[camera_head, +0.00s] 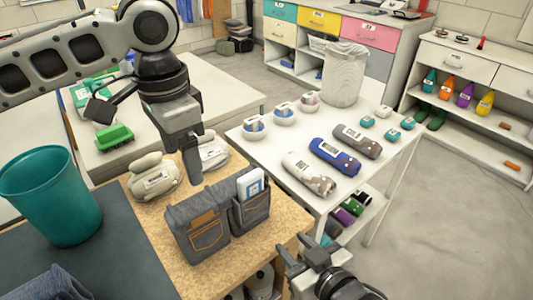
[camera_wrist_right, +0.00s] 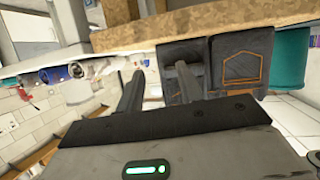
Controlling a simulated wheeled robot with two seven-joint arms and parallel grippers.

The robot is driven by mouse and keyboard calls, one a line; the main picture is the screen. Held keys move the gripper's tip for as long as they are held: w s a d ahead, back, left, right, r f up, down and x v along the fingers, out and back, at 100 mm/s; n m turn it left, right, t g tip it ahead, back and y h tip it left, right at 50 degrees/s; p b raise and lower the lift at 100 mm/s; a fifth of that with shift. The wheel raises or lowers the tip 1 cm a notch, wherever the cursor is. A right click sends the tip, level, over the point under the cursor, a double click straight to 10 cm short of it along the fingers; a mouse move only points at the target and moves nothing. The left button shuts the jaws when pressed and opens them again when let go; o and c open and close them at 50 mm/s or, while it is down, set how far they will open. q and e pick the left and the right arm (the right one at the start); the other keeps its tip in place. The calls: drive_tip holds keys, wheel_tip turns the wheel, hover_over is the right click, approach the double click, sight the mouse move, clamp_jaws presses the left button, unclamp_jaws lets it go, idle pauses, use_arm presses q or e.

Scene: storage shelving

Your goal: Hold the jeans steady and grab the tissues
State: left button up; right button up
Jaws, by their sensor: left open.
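The jeans (camera_head: 207,238), a dark grey denim piece with orange-stitched pockets, stand on the cork-coloured board near the middle of the head view. The tissues (camera_head: 250,184), a white and blue pack, stick up out of the right pocket. My left gripper (camera_head: 194,178) points down at the jeans' back upper edge; whether it touches them I cannot tell. It is open. My right gripper (camera_head: 294,246) is open and empty, right of the jeans beyond the board's edge. In the right wrist view, the jeans (camera_wrist_right: 242,62) show beyond its spread fingers (camera_wrist_right: 158,75). The tissues are not clear there.
A teal bin (camera_head: 50,195) stands left on a dark mat. Pale bundles (camera_head: 153,178) lie behind the jeans.

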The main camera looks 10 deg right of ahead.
sight(198, 215)
drive_tip(key=w+a+r+n+g+y, duration=0.25)
drive_tip(key=a+r, duration=0.35)
drive_tip(key=r, duration=0.3)
drive_tip(key=w+a+r+n+g+y, duration=0.15)
drive_tip(key=w+a+r, duration=0.3)
drive_tip(key=r, duration=0.45)
use_arm(q)
wheel_tip(198, 215, down, 16)
use_arm(e)
drive_tip(key=s+d+r+m+g+h, duration=0.2)
drive_tip(key=s+d+g+h, duration=0.1)
drive_tip(key=d+h, duration=0.3)
drive_tip(key=shift+r+m+g, duration=0.3)
drive_tip(key=shift+g, duration=0.2)
drive_tip(key=shift+s, duration=0.1)
